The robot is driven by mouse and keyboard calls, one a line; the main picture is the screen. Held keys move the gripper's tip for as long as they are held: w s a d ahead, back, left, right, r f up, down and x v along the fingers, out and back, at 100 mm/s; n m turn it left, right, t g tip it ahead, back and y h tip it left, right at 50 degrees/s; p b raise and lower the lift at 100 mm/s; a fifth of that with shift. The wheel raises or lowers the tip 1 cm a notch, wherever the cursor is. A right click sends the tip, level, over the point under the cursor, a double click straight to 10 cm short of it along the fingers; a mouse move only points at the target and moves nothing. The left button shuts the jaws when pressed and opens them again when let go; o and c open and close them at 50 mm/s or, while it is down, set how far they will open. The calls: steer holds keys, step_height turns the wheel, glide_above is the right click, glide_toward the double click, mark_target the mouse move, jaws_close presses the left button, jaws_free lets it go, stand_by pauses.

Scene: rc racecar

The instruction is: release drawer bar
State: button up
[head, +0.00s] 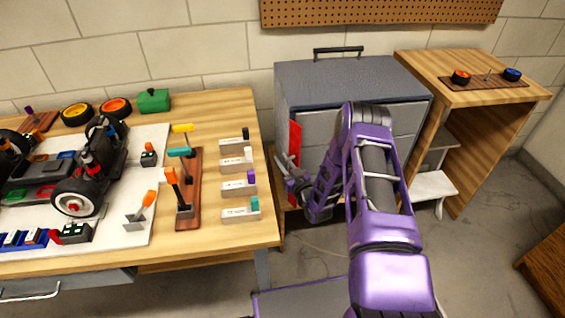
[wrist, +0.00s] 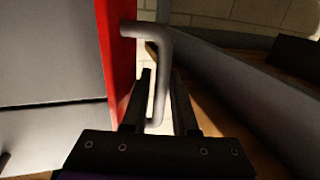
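The drawer bar is a red upright strip (head: 295,142) at the front left edge of the grey tool chest (head: 335,80). The strip fills the left middle of the wrist view (wrist: 117,55). A grey bent handle (wrist: 161,55) sticks out from it. My gripper (head: 281,168) is beside the strip's lower part. In the wrist view my gripper (wrist: 162,75) has its fingers apart, one on each side of the handle. A light gap shows between the left finger and the handle; I cannot tell whether the right finger touches. My arm hides part of the chest's front.
A wooden workbench (head: 235,110) with a model car (head: 75,175) and several labelled blocks stands left of the chest, close to my gripper. A wooden stand (head: 470,150) is on the right.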

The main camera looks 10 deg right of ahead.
steer(key=shift+c, duration=0.4)
jaws_close()
steer(key=shift+w+a+m+t+h, duration=0.1)
steer(key=shift+w+m+t+h, duration=0.15)
steer(key=shift+m+h, duration=1.2)
steer(key=shift+w+a+m+t+h, duration=0.2)
steer(key=shift+m+h, duration=0.65)
steer(key=shift+h, duration=1.2)
steer(key=shift+d, duration=0.15)
steer(key=shift+o, duration=0.4)
jaws_free()
